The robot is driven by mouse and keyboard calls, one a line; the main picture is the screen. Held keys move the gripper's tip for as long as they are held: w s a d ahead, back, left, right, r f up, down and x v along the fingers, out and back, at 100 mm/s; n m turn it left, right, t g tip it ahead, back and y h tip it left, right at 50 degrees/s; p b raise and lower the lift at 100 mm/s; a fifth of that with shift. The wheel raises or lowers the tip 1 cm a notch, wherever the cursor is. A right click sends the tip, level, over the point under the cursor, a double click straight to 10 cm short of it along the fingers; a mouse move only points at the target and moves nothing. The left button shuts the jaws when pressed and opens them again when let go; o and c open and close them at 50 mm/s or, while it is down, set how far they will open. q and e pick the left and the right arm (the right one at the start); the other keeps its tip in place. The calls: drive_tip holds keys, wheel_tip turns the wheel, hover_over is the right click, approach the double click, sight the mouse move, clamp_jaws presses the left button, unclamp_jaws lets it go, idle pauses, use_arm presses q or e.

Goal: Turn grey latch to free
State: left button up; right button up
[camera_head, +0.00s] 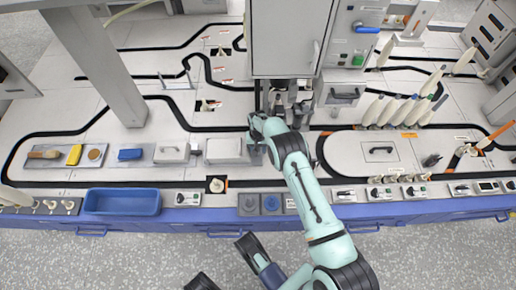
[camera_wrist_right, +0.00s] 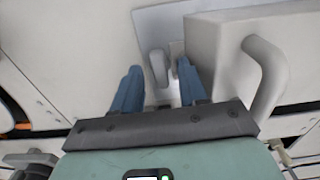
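A small light-grey latch (camera_wrist_right: 158,66) with a rounded end shows in the right wrist view, beside a light box with a bar handle. My right gripper (camera_wrist_right: 160,66) is open, its two blue fingers apart on either side of the latch in that view. I see clear gaps and cannot tell how deep the latch sits between the fingertips. In the head view my right gripper (camera_head: 254,153) is at the right end of the handled box, and the latch is too small or hidden there. Dark parts of mine show at the bottom; I cannot make out left fingers.
The light box (camera_head: 224,150) with its handle (camera_wrist_right: 268,75) stands close beside the right gripper. A tall grey cabinet (camera_head: 286,38) stands behind it. A blue tray (camera_head: 122,212) lies at the front left. The bench top left of the box holds several small items.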

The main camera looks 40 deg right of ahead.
drive_tip(key=shift+r, duration=0.1)
use_arm(q)
drive_tip(key=w+r+t+p, duration=0.2)
drive_tip(key=w+r+p, duration=0.1)
drive_tip(key=w, duration=0.4)
drive_tip(key=shift+w+d+r+m+t+p, duration=0.15)
drive_tip(key=shift+d+r+m+t+p, duration=0.15)
drive_tip(key=shift+d+r+p, duration=0.25)
use_arm(e)
wheel_tip(320, 180, up, 13)
use_arm(q)
drive_tip(key=shift+a+r, duration=0.1)
use_arm(e)
drive_tip(key=shift+r, duration=0.1)
